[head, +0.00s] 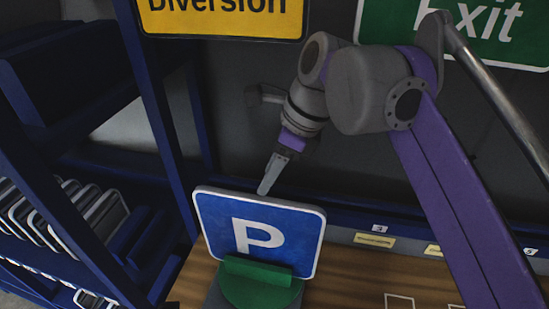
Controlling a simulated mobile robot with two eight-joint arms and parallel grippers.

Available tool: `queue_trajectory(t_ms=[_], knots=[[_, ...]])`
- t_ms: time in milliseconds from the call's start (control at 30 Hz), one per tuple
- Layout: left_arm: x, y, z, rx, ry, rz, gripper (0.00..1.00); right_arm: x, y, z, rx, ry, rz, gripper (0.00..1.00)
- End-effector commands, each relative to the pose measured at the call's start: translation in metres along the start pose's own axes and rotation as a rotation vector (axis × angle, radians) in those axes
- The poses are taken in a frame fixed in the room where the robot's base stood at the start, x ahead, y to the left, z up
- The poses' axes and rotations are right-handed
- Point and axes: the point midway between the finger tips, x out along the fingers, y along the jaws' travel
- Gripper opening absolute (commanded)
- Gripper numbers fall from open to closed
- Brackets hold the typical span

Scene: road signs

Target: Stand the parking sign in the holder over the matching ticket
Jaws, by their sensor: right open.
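The blue parking sign (288,236) with a white P stands upright, leaning slightly, at the bottom middle of the head view. Its lower edge is behind a green holder part (262,286) on a wooden bench; whether it is fully seated in a slot is hidden. My right gripper (268,187) is open, with its fingers pointing down at the sign's top edge; I cannot tell whether they touch it. Yellow tickets (374,240) (432,250) are on the back ledge right of the sign; their print is unreadable. Any ticket behind the sign is hidden. My left gripper is out of view.
A blue rack (160,130) with several sign plates (60,215) stands at the left. A yellow Diversion sign (222,18) and a green Exit sign (470,30) are on the dark back wall.

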Motion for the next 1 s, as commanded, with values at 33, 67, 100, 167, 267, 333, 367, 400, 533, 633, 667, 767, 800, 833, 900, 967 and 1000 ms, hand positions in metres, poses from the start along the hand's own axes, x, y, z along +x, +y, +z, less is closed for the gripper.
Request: queue_trajectory(t_ms=[33, 67, 100, 167, 267, 333, 367, 400, 533, 633, 667, 767, 800, 833, 900, 967, 1000], knots=[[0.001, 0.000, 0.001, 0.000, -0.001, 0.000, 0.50, 0.001, 0.001, 0.001, 0.008, -0.001, 0.004, 0.55], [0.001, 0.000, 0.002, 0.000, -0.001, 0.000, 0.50, 0.003, 0.001, 0.001, 0.012, -0.001, 0.005, 0.55], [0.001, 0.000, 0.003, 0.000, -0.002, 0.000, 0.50, 0.006, 0.002, 0.001, 0.014, -0.001, 0.006, 0.55], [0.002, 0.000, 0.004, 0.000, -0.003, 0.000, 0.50, 0.013, 0.002, 0.001, 0.014, -0.001, 0.006, 0.55], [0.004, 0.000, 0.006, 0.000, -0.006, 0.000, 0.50, 0.029, 0.002, 0.000, 0.012, 0.000, 0.007, 0.55], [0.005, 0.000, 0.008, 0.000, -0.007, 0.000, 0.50, 0.042, 0.002, 0.000, 0.011, 0.000, 0.007, 0.55], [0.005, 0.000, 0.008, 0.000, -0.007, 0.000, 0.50, 0.048, 0.002, 0.001, 0.011, 0.000, 0.006, 0.55], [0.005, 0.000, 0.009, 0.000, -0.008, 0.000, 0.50, 0.055, 0.002, 0.001, 0.011, 0.000, 0.006, 0.55], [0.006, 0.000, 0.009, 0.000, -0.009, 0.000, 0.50, 0.077, 0.001, 0.001, 0.010, 0.000, 0.004, 0.55], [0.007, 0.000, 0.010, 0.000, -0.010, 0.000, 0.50, 0.091, 0.002, 0.001, 0.011, 0.000, 0.004, 0.55], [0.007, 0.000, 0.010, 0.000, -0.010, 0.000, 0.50, 0.094, 0.001, 0.001, 0.011, 0.000, 0.004, 0.55], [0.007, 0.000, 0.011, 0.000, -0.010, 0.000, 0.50, 0.103, 0.001, 0.001, 0.011, 0.000, 0.003, 0.55], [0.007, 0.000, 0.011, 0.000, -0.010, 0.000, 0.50, 0.105, 0.001, 0.001, 0.011, 0.000, 0.003, 0.55], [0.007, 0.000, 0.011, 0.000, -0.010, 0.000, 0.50, 0.106, 0.002, 0.001, 0.011, 0.000, 0.003, 0.55], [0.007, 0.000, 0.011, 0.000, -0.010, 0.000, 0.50, 0.107, 0.001, 0.001, 0.011, 0.000, 0.003, 0.55], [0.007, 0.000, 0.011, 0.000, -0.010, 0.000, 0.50, 0.108, 0.001, 0.001, 0.011, 0.000, 0.003, 0.55], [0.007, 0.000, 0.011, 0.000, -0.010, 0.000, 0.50, 0.108, 0.001, 0.001, 0.011, 0.000, 0.003, 0.55]])
